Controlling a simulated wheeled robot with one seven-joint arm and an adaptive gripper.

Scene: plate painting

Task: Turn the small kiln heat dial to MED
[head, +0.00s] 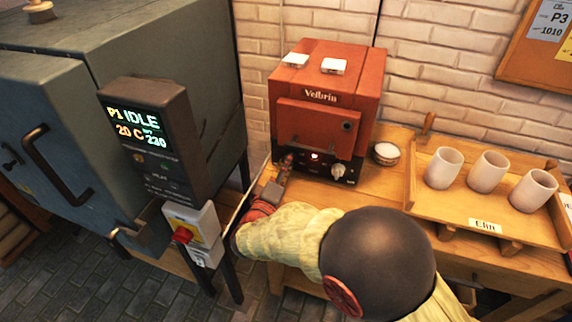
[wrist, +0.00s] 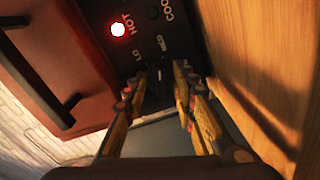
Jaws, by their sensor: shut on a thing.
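The small kiln (head: 330,75) is a red box marked "Velbrin" on a wooden bench, with a dark control panel along its lower front. In the wrist view, the panel (wrist: 150,22) shows turned on its side, with a lit light by "HOT" and a dark one by "COOL". The dark heat dial (wrist: 159,82) sits between my fingertips, with a pale mark on it.
A pale knob (head: 339,171) sits at the panel's right end. A small round dish (head: 385,153) and a wooden tray (head: 420,200) with white cups stand to the right. A large grey kiln (head: 60,120) with an "IDLE" display (head: 138,127) stands left.

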